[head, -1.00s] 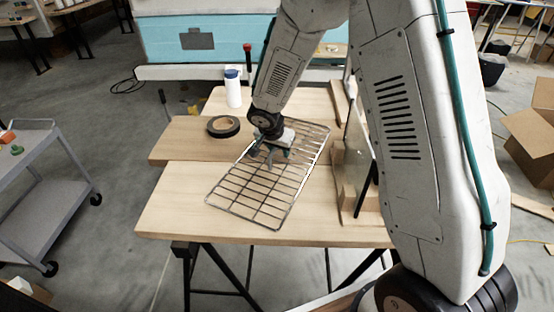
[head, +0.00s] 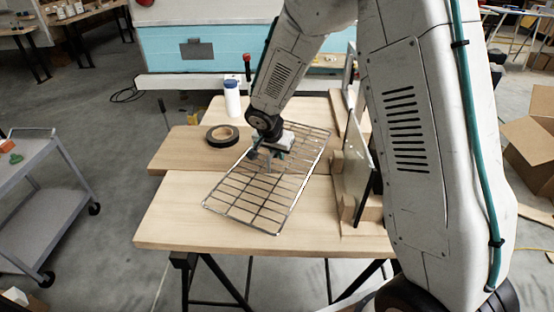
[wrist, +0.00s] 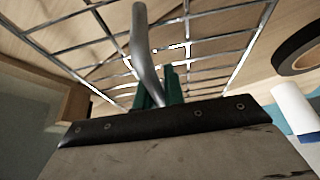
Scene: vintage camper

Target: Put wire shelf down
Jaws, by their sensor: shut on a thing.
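The wire shelf (head: 252,201) is a grey metal grid over the wooden worktable (head: 175,227) in the head view. It lies at a slant, its near end toward the table's front. I cannot tell whether it rests fully on the wood or is slightly raised. My gripper (head: 268,162) is above the shelf's upper left part, shut on it. In the wrist view the shelf's wires (wrist: 205,22) spread out beyond the green-padded fingers (wrist: 160,92). The exact grip on the wire is partly hidden by the finger and the gripper body.
A roll of black tape (head: 222,136) lies left of the shelf on a raised board, with a white bottle (head: 232,99) behind. A glass pane in wooden blocks (head: 357,175) stands close to the shelf's right. A grey cart (head: 40,205) stands left. The table's front left is clear.

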